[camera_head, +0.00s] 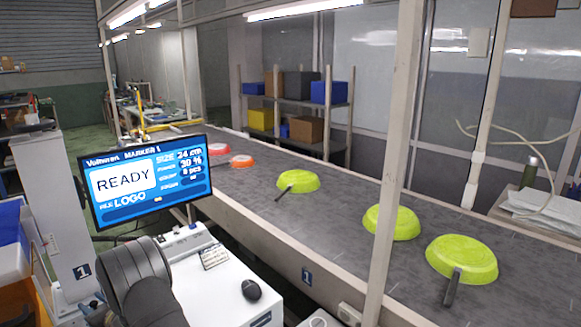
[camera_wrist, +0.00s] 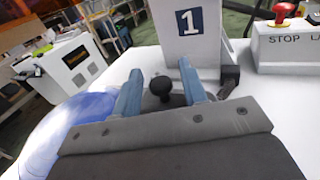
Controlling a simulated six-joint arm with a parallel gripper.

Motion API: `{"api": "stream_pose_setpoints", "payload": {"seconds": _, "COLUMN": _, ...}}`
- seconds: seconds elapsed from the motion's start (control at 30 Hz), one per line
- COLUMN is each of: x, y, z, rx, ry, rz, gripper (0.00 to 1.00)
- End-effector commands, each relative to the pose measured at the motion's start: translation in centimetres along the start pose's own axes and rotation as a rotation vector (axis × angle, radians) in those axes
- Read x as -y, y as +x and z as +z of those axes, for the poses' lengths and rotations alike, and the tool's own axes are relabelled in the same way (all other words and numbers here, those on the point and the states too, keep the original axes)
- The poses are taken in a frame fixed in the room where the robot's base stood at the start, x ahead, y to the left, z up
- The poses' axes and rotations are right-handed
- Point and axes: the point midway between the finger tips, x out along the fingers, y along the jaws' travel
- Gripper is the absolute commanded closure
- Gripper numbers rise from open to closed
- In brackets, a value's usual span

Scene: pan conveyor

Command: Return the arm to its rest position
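My gripper (camera_wrist: 160,82) shows in the wrist view with its two blue fingers spread apart. It looks open, and I see nothing clamped between the fingers. A black round knob (camera_wrist: 160,87) appears in the gap between them; I cannot tell how far beyond the fingertips it is. In the head view a dark part of my arm is at the bottom left, and my gripper is not visible there.
A conveyor (camera_head: 335,225) carries several upturned pans, among them a green pan (camera_head: 461,259) and an orange pan (camera_head: 242,161). A screen (camera_head: 150,180) reads READY. A mouse (camera_head: 251,290) lies on the white desk (camera_head: 215,300). A red stop button (camera_wrist: 284,10) is at upper right.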

Motion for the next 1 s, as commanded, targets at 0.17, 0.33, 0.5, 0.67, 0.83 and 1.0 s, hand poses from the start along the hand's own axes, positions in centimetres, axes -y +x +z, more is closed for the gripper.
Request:
{"api": "stream_pose_setpoints", "payload": {"seconds": 0.17, "x": 0.1, "y": -0.9, "z": 0.0, "rx": 0.000, "ry": 0.000, "rz": -0.001, "gripper": 0.61}}
{"api": "stream_pose_setpoints", "payload": {"seconds": 0.33, "x": 0.1, "y": -3.5, "z": 0.0, "rx": -0.002, "ry": 0.001, "rz": -0.002, "gripper": 0.61}}
{"api": "stream_pose_setpoints", "payload": {"seconds": 0.5, "x": 0.1, "y": -6.8, "z": 0.0, "rx": -0.002, "ry": 0.001, "rz": -0.003, "gripper": 0.61}}
{"api": "stream_pose_setpoints", "payload": {"seconds": 0.67, "x": 0.1, "y": -9.9, "z": 0.0, "rx": -0.003, "ry": 0.001, "rz": -0.002, "gripper": 0.61}}
{"api": "stream_pose_setpoints", "payload": {"seconds": 0.83, "x": 0.1, "y": -13.3, "z": 0.0, "rx": -0.002, "ry": 0.001, "rz": -0.002, "gripper": 0.61}}
{"api": "stream_pose_setpoints", "payload": {"seconds": 1.0, "x": 0.1, "y": -16.3, "z": 0.0, "rx": -0.001, "ry": 0.000, "rz": -0.002, "gripper": 0.61}}
